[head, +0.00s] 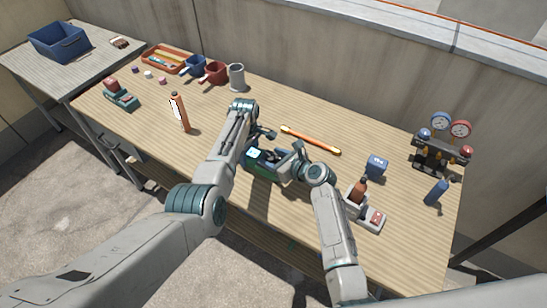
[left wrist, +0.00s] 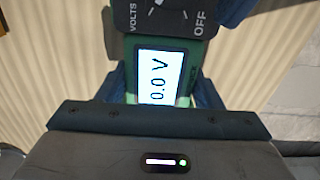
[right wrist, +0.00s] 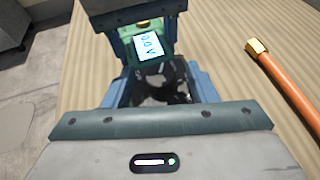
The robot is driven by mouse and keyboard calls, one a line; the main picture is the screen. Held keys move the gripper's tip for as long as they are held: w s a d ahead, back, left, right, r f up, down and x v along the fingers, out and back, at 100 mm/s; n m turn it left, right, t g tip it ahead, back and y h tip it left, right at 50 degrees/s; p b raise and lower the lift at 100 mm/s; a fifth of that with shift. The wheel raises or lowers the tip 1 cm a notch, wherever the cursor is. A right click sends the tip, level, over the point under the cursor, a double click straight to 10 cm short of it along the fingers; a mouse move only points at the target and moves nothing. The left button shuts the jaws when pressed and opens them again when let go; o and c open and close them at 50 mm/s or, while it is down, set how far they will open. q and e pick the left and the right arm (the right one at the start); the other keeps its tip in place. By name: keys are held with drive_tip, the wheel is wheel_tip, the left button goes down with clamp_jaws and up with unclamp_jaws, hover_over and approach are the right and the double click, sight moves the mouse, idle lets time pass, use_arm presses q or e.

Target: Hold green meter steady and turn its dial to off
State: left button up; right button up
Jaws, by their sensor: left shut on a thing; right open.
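The green meter (head: 255,154) lies on the wooden workbench near its front edge. Its lit screen reads 0.0 V in the left wrist view (left wrist: 160,77) and in the right wrist view (right wrist: 150,47). My left gripper (head: 260,144) is shut on the meter body, one blue finger on each side. The dial face (left wrist: 165,14) shows the marks VOLTS and OFF; the pointer is cut off at the top edge. My right gripper (right wrist: 163,80) is open, its fingers either side of the dark dial end (right wrist: 165,82). Whether they touch it I cannot tell.
An orange rod (head: 310,139) with brass ends lies just behind the meter. A blue box (head: 376,166), a grey and red holder (head: 372,219) and a gauge manifold (head: 440,150) stand to the right.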

sight(274, 158)
drive_tip(key=shift+w+a, duration=0.1)
drive_tip(key=c, duration=1)
drive_tip(key=shift+w+f+n+g+y, duration=0.1)
drive_tip(key=shift+w+n+g+y, duration=0.05)
drive_tip(key=shift+n+g+y, duration=1.1)
drive_tip(key=shift+n, duration=0.25)
drive_tip(key=o, duration=1)
wheel_tip(274, 158, up, 10)
